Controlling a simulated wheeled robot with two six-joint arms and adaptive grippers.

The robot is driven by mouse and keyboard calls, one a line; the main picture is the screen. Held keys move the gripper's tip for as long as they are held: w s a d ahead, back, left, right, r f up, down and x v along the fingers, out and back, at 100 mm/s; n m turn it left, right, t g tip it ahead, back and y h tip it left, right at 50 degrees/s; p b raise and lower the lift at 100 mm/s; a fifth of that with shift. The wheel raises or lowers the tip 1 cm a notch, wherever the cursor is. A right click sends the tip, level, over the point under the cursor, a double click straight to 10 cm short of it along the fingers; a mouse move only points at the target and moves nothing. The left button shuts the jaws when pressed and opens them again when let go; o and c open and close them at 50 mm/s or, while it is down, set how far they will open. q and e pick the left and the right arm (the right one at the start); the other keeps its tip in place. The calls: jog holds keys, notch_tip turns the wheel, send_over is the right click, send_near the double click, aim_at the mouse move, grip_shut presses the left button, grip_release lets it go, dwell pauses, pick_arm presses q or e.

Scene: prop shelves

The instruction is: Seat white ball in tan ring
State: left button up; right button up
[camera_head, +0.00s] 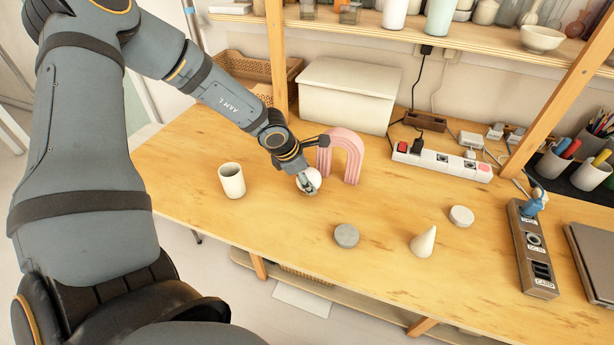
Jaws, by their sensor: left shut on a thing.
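The white ball (314,176) is in my left gripper (309,183), which is shut on it. The gripper points down over the table (290,215), left of the pink arch. The gripper's fingers cover part of the ball. I cannot tell whether the ball touches anything below it. I cannot make out a tan ring; it may be hidden behind the gripper and ball. My right gripper is not in view.
A pink arch (352,150) stands close right of the gripper. A cream cup (232,180) is to the left. A power strip (441,160) lies behind.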

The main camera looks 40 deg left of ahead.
pick_arm(q)
jog(key=shift+f, duration=0.1)
jog(key=o, duration=1.3)
jog(key=shift+c, duration=0.2)
jog(key=v, duration=0.7)
jog(key=shift+r, duration=0.3)
jog(key=shift+s, duration=0.1)
